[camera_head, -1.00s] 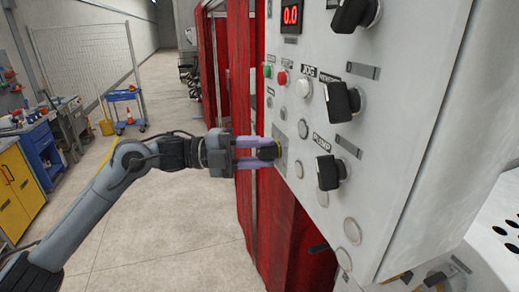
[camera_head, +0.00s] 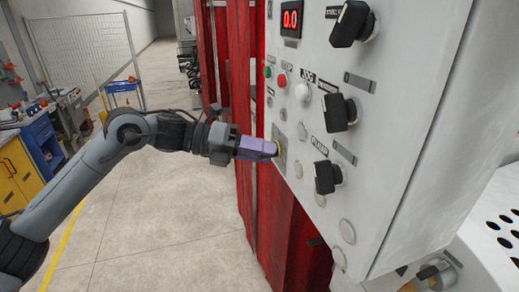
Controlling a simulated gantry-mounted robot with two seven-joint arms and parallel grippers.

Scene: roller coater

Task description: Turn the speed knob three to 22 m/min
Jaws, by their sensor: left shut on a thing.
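My left gripper (camera_head: 268,148) reaches in from the left to the grey control panel (camera_head: 400,120). Its purple fingers are closed on a small knob (camera_head: 279,148) on a grey plate near the panel's left edge. Only a yellowish rim of the knob shows; the fingers hide the rest. Its scale and pointer cannot be read. A red digital display (camera_head: 291,18) above reads 0.0. My right gripper is not in view.
Three black selector switches stick out of the panel: upper (camera_head: 350,24), middle (camera_head: 338,106) and lower (camera_head: 326,177). A green button (camera_head: 268,72), a red button (camera_head: 282,80) and a white one (camera_head: 302,92) sit above the gripper. A red curtain (camera_head: 285,235) hangs below.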

